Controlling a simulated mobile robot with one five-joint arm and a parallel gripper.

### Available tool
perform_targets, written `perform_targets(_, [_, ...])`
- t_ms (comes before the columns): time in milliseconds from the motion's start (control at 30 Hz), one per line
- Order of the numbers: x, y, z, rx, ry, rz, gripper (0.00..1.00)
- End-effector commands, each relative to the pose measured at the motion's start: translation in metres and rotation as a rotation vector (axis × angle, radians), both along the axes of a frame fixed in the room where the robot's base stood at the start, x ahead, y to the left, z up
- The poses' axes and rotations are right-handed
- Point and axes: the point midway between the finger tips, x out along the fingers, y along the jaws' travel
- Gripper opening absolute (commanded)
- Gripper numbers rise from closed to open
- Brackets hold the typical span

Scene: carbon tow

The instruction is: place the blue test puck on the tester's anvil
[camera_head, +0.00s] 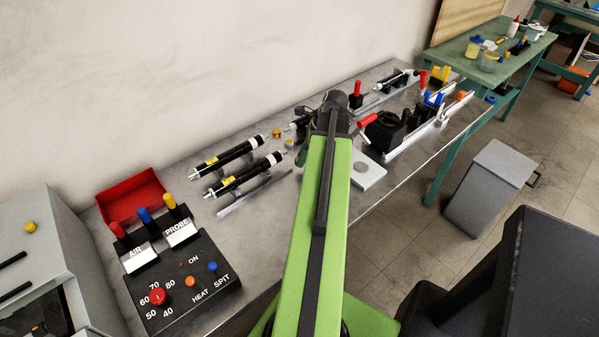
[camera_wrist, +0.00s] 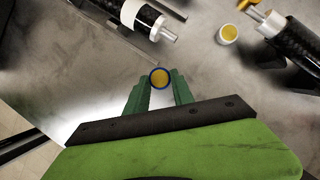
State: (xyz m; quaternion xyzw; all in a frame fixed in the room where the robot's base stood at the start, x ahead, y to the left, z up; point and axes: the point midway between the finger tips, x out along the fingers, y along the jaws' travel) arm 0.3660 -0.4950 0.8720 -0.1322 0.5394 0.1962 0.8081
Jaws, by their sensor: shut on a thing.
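The blue test puck (camera_wrist: 160,78) shows in the wrist view as a blue ring around a yellow face. My gripper (camera_wrist: 161,88) is shut on it, with one green finger on each side. In the head view my arm hides the puck and most of the gripper; only a bit of green finger (camera_head: 301,156) shows left of the arm. A white block with a grey round disc (camera_head: 362,167) sits on the bench just right of my arm. A black device with a red lever (camera_head: 384,131) stands behind it. I cannot tell which part is the tester's anvil.
Two black tubes with white bands (camera_head: 240,174) lie on rests at left. Small yellow-topped pieces (camera_head: 277,133) sit near the wall. A control box (camera_head: 178,277) and red tray (camera_head: 130,194) are at front left. The bench's front edge runs right of my arm.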

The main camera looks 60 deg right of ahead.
Motion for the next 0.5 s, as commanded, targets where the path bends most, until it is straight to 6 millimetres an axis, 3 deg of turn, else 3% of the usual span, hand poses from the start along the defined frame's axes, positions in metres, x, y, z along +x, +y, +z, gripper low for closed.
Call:
perform_targets(267, [0.0, 0.0, -0.038, 0.0, 0.0, 0.001, 0.0])
perform_targets(500, [0.0, 0.0, -0.035, 0.0, 0.0, 0.001, 0.0])
